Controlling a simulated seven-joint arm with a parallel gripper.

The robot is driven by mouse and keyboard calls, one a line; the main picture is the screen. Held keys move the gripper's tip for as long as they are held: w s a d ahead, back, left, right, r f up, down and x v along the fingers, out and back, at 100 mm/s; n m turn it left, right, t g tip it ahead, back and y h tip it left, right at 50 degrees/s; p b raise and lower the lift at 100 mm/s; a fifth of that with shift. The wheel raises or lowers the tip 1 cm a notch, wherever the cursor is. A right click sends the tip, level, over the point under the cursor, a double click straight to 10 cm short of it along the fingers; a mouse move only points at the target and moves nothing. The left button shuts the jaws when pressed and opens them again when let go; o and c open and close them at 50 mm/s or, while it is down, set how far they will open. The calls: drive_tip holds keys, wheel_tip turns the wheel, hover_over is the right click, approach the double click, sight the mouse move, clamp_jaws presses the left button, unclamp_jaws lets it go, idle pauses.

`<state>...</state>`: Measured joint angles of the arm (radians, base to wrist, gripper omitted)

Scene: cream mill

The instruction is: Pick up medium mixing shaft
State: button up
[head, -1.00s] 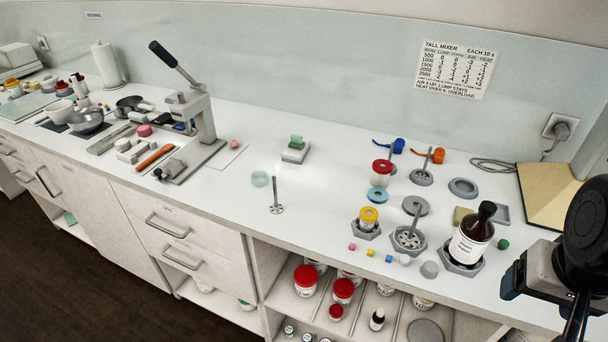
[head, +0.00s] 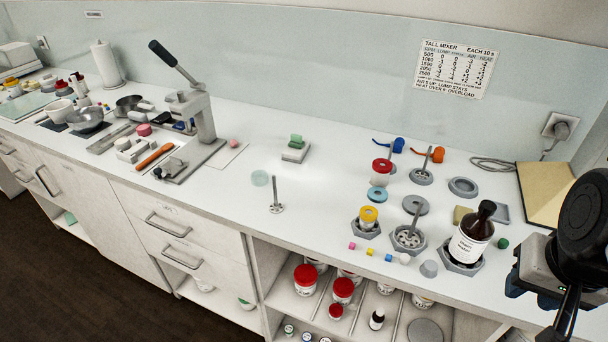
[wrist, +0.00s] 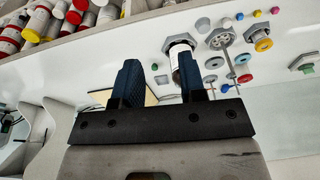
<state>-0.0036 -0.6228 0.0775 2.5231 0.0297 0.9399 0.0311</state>
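Three upright metal shafts with perforated disc feet show in the head view. One shaft (head: 275,196) stands alone mid-counter, one (head: 412,222) stands in a grey hexagonal holder, and one (head: 423,166) stands at the back beside an orange item. I cannot tell for sure which is the medium one. My gripper (head: 514,284) is at the right edge, to the right of all the shafts and apart from them. In the wrist view my gripper (wrist: 158,78) has its two dark blue fingers wide apart with nothing held between them. A shaft in its holder (wrist: 225,45) shows there beyond the fingers.
A brown labelled bottle (head: 472,236) in a hexagonal holder stands between my gripper and the shafts. A yellow-topped jar (head: 368,217), a red-topped jar (head: 381,172) and small coloured cubes crowd the shafts. A lever press (head: 200,115) stands left. The counter around the lone shaft is mostly clear.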

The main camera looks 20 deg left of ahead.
drive_tip(key=w+a+f+m+y, duration=0.4)
drive_tip(key=w+a+m, duration=0.2)
drive_tip(key=a, duration=0.8)
drive_tip(key=w+a+f+m+y, duration=0.4)
drive_tip(key=w+a+m, duration=0.2)
drive_tip(key=a, duration=0.9)
drive_tip(key=w+a+f+m+y, duration=0.4)
drive_tip(key=w+a+m, duration=0.3)
drive_tip(key=a, duration=0.8)
drive_tip(key=shift+a+g+y, duration=0.2)
drive_tip(key=shift+g+y, duration=0.1)
drive_tip(key=shift+y, duration=0.2)
drive_tip(key=shift+a, duration=0.1)
drive_tip(key=shift+x, duration=1.15)
hover_over(276, 207)
drive_tip(key=shift+w+a+f, duration=0.1)
drive_tip(key=shift+w+f, duration=0.15)
drive_tip(key=shift+f, duration=0.75)
clamp_jaws()
